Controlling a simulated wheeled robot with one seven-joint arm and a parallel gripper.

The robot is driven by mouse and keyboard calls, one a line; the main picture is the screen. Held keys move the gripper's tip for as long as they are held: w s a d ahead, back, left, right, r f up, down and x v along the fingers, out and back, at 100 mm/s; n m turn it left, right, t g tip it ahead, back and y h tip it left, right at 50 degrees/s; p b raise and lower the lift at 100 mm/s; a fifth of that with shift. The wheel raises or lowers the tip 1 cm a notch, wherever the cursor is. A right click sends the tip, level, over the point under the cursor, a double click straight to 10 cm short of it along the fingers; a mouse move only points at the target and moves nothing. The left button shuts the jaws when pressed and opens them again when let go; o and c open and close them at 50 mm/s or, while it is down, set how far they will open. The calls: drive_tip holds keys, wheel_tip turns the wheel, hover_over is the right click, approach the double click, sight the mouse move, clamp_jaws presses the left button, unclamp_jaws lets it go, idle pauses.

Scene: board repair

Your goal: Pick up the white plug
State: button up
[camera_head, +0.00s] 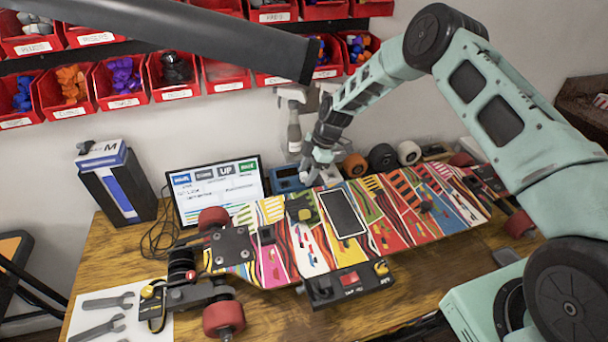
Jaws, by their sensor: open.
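I cannot make out a white plug for certain in this view; it may be too small or hidden. My gripper (311,176) is at the end of the pale green arm, above the back edge of the colourful skateboard deck (280,262). It is small and partly lost against the things behind it, with nothing visibly held. A dark flat panel (343,212) lies on the deck below and right of my gripper.
A monitor (218,190) and a black box (118,188) stand at the back left. Loose wheels (382,157) sit behind the deck. Wrenches (107,301) lie on a white sheet at the front left. Red bins (122,82) hang on the wall.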

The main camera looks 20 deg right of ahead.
sight(302, 174)
drive_tip(key=shift+f, duration=0.1)
drive_tip(key=shift+c, duration=0.4)
clamp_jaws()
drive_tip(key=shift+r+b, duration=0.6)
drive_tip(key=shift+r, duration=0.1)
wheel_tip(302, 174, up, 2)
drive_tip(key=shift+b, duration=0.65)
drive_tip(key=d+b, duration=0.5)
drive_tip(key=d, duration=1.3)
drive_tip(key=shift+r, duration=0.2)
